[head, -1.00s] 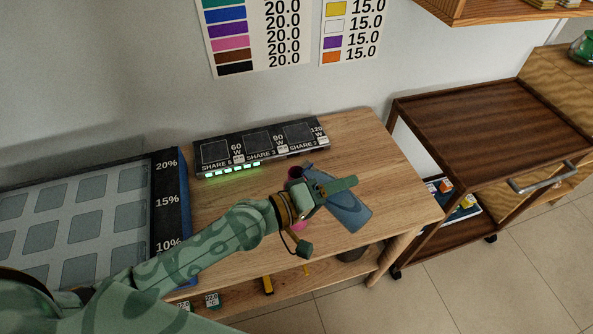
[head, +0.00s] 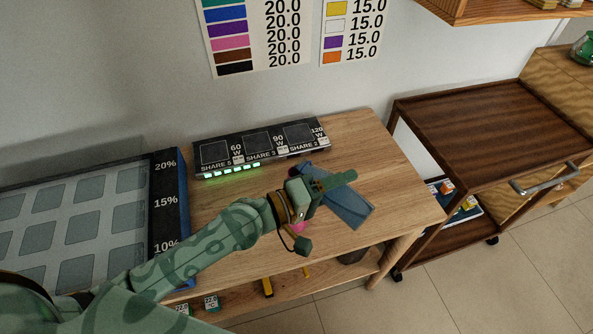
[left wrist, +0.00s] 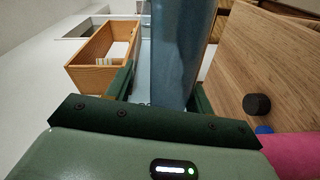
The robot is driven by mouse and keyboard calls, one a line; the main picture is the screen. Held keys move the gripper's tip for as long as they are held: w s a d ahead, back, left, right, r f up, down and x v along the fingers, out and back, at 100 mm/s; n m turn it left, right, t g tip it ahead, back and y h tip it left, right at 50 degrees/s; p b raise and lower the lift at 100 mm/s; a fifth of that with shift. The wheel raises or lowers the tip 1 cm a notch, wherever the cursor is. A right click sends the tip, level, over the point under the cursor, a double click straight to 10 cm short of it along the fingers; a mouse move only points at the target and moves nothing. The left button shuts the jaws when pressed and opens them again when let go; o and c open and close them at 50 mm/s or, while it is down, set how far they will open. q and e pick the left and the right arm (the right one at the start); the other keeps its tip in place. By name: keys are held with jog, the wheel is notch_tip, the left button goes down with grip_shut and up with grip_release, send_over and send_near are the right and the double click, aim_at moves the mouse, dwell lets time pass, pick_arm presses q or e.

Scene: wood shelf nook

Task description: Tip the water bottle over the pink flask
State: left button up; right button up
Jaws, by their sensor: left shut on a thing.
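The water bottle (head: 350,204) is blue and see-through. It lies tilted in my left gripper (head: 333,184), its wide end toward the lower right and its narrow end toward the upper left in the head view. My left gripper is shut on it above the wooden table. In the left wrist view the bottle (left wrist: 178,55) stands between the fingers. The pink flask (head: 300,228) is mostly hidden behind my left gripper; a pink body (left wrist: 298,153) fills the lower right of the left wrist view. I cannot tell whether bottle and flask touch. My right gripper is out of view.
A black panel (head: 262,148) with lit green lamps stands at the back of the wooden table (head: 365,140). A large board with grey squares (head: 85,215) is at the left. A dark wooden cart (head: 490,120) stands at the right. The table's right part is clear.

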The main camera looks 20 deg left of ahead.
pick_arm(q)
jog(key=shift+w+a+r+n+t+h+b, duration=0.15)
jog(key=shift+r+n+t+b, duration=0.1)
jog(key=shift+r+n, duration=0.25)
jog(key=shift+s+r+n+t+h+b, duration=0.15)
jog(key=shift+r+n+b, duration=0.1)
jog(key=shift+r+n, duration=0.3)
jog(key=shift+w+a+r+n+t+h+b, duration=0.1)
jog(key=shift+r+n+t+b, duration=0.2)
jog(key=shift+n, duration=0.35)
dwell(6.3)
